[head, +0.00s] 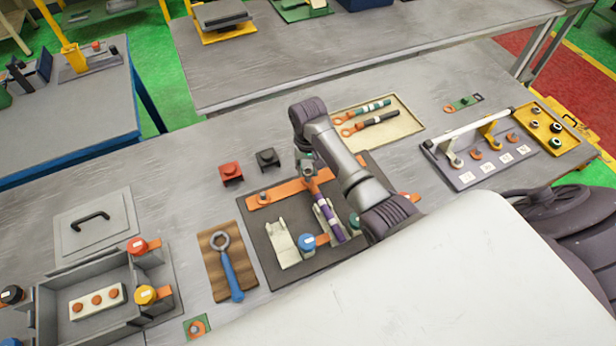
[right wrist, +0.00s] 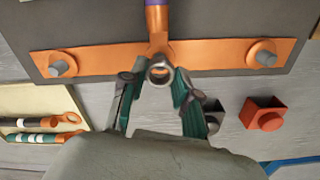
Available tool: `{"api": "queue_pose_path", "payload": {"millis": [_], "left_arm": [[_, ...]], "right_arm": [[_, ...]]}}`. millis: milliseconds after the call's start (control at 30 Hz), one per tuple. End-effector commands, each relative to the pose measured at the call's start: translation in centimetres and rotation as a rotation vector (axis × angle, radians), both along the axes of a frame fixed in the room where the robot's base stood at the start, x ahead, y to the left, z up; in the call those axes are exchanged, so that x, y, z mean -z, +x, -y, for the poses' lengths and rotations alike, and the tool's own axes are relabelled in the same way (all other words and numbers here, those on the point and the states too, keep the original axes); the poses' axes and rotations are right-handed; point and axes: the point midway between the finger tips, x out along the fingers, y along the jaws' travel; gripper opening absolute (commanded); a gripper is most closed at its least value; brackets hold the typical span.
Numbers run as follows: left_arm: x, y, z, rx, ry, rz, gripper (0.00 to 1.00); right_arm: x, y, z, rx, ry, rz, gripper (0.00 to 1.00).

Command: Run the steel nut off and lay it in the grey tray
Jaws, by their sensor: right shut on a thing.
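An orange copper bar (right wrist: 110,62) lies on a dark plate, with a stud near each end; it also shows in the head view (head: 262,198). The lug of a purple cable (head: 327,212) meets the bar's middle. My right gripper (right wrist: 158,76) is shut on the steel nut (right wrist: 160,70), a grey ring between its fingertips, over that lug. I cannot tell whether the nut is still on a stud. In the head view my right gripper (head: 308,164) hides the nut. A grey tray-like plate (head: 462,181) with white labels stands at right. My left gripper is not in view.
A beige tray (head: 408,138) holds two cables behind my right arm. A red block (head: 231,173) and a black block (head: 267,159) stand left of the gripper. A blue-handled wrench (head: 231,275) lies on a wooden board. A yellow tray (head: 571,142) holds small parts.

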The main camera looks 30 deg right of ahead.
Motion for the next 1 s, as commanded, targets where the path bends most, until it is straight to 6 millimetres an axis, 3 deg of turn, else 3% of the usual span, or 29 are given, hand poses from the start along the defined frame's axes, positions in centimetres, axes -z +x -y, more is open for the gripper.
{"api": "queue_pose_path", "payload": {"millis": [700, 1000], "left_arm": [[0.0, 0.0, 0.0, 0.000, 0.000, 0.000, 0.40], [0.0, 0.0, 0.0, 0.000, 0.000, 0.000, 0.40]], "right_arm": [[-4.3, 0.0, 0.0, 0.000, 0.000, 0.001, 0.00], [-4.8, 0.0, 0.0, 0.000, 0.000, 0.000, 0.00]]}}
